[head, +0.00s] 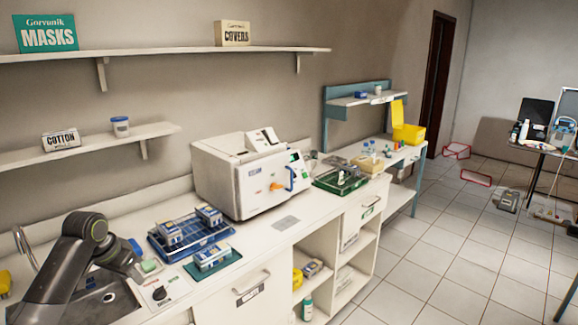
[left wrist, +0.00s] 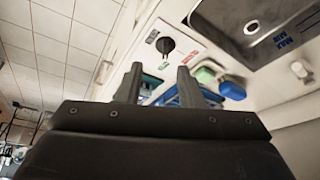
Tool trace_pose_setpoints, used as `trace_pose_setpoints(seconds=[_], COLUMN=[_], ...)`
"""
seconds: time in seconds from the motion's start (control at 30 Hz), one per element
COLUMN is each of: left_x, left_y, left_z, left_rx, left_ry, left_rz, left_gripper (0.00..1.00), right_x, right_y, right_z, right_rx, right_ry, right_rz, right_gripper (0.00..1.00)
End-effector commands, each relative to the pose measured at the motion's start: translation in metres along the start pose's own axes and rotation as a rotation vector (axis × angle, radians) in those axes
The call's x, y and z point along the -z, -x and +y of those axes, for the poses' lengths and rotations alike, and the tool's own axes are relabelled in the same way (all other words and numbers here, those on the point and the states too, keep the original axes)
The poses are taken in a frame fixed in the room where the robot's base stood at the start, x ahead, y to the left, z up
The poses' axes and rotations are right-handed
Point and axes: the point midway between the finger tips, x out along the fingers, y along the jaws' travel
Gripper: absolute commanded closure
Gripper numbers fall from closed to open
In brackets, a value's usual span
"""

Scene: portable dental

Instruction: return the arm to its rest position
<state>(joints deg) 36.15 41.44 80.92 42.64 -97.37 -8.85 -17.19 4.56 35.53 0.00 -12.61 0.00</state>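My left arm (head: 85,240) rises from the lower left of the head view over the sink end of the counter. In the left wrist view my left gripper (left wrist: 158,84) has its two fingers apart, with nothing held between them. Beyond the fingers are the white counter, a black knob (left wrist: 166,45) and blue and green items. The gripper's fingers are hard to make out in the head view. My right gripper is in neither view.
The counter carries a blue rack (head: 190,238) with boxes, a green tray (head: 213,262) and a white sterilizer (head: 250,175). A sink (head: 95,305) lies under my left arm. Shelves (head: 160,55) line the wall. The tiled floor (head: 440,250) at right is mostly clear.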

Motion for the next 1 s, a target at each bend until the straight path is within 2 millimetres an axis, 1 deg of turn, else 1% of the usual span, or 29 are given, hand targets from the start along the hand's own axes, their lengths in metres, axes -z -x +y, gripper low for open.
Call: trace_pose_setpoints(seconds=[0.03,0.07,0.1,0.17,0.2,0.27,0.3,0.37,0.4,0.47,0.5,0.57,0.6,0.7,0.8,1.0], left_x=[-0.019,-0.031,-0.048,-0.073,-0.091,-0.117,-0.134,-0.160,-0.178,-0.203,-0.220,-0.244,-0.260,-0.293,-0.318,-0.352], left_y=[-0.020,-0.030,-0.044,-0.061,-0.071,-0.083,-0.089,-0.096,-0.099,-0.101,-0.101,-0.097,-0.094,-0.082,-0.069,-0.043], left_z=[0.014,0.021,0.032,0.049,0.060,0.078,0.089,0.105,0.116,0.132,0.142,0.156,0.165,0.182,0.194,0.208], left_rx=[0.001,0.006,0.013,0.023,0.029,0.036,0.040,0.047,0.051,0.057,0.061,0.071,0.077,0.097,0.119,0.158], left_ry=[-0.012,-0.019,-0.027,-0.038,-0.042,-0.046,-0.046,-0.043,-0.037,-0.025,-0.015,0.004,0.019,0.061,0.099,0.166], left_rz=[-0.021,-0.029,-0.041,-0.054,-0.061,-0.068,-0.072,-0.075,-0.076,-0.076,-0.076,-0.074,-0.071,-0.065,-0.061,-0.055], left_gripper=[0.66,0.66,0.66,0.66,0.66,0.66,0.66,0.66,0.66,0.66,0.66,0.66,0.66,0.66,0.66,0.66], right_x=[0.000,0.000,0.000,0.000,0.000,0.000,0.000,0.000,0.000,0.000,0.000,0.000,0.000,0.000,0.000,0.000], right_y=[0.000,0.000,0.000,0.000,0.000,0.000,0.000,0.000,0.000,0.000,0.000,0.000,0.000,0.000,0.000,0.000], right_z=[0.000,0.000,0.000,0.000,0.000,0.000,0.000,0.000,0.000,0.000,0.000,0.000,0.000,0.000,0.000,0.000], right_rx=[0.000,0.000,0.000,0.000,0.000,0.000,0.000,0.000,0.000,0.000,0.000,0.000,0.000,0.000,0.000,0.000], right_ry=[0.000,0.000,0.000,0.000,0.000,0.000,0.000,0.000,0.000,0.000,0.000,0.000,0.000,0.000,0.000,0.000], right_rz=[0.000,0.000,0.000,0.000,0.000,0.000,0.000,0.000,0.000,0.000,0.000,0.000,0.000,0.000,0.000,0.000], right_gripper=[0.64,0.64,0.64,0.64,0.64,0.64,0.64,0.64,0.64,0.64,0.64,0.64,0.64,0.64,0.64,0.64])
